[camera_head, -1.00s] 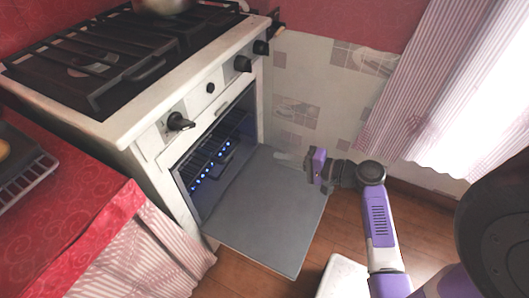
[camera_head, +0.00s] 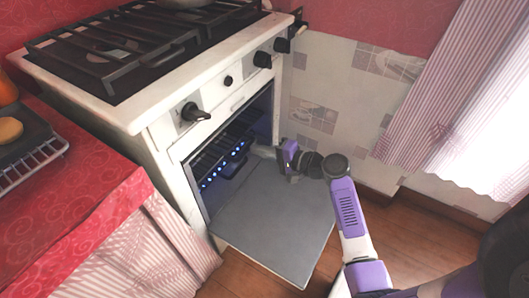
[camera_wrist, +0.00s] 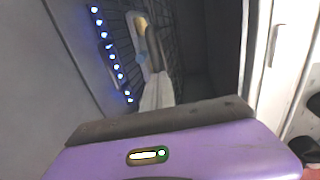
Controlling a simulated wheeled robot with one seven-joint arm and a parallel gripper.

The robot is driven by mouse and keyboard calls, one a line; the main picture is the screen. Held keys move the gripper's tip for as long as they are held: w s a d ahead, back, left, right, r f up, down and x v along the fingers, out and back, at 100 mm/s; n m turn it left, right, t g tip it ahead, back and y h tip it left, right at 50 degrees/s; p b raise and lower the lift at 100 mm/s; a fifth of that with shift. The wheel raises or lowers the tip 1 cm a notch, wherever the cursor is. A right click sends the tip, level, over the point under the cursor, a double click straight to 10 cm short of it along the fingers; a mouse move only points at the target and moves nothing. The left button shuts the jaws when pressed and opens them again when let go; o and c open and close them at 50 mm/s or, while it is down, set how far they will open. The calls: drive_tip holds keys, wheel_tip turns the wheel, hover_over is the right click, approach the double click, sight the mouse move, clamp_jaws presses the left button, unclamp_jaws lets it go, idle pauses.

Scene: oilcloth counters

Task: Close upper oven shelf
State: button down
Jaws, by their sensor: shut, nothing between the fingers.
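The white oven (camera_head: 160,150) stands at the left with its grey door (camera_head: 275,225) folded down flat. Dark wire shelves (camera_head: 212,158) show inside the cavity, with a row of blue lights along them. In the wrist view, dark wire shelf bars (camera_wrist: 178,50) lie beyond the fingers. I cannot tell clearly which shelf is the upper one or how far it is out. My gripper (camera_head: 264,152) is shut and empty, at the right side of the oven opening above the open door. Its pale fingers (camera_wrist: 152,75) point into the cavity; contact with a shelf is unclear.
A gas hob with dark grates (camera_head: 130,50) tops the oven, and black knobs (camera_head: 195,112) stick out from its front. A red counter (camera_head: 70,205) with a wire rack stands at the left. The tiled wall (camera_head: 340,90) is close behind my arm.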

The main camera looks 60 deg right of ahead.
sight(237, 141)
drive_tip(key=x, duration=0.2)
drive_tip(key=r+x, duration=0.1)
drive_tip(key=x, duration=0.1)
drive_tip(key=shift+w, duration=0.35)
drive_tip(key=shift+w+r, duration=0.1)
drive_tip(key=shift+w, duration=0.2)
drive_tip(key=shift+a, duration=0.1)
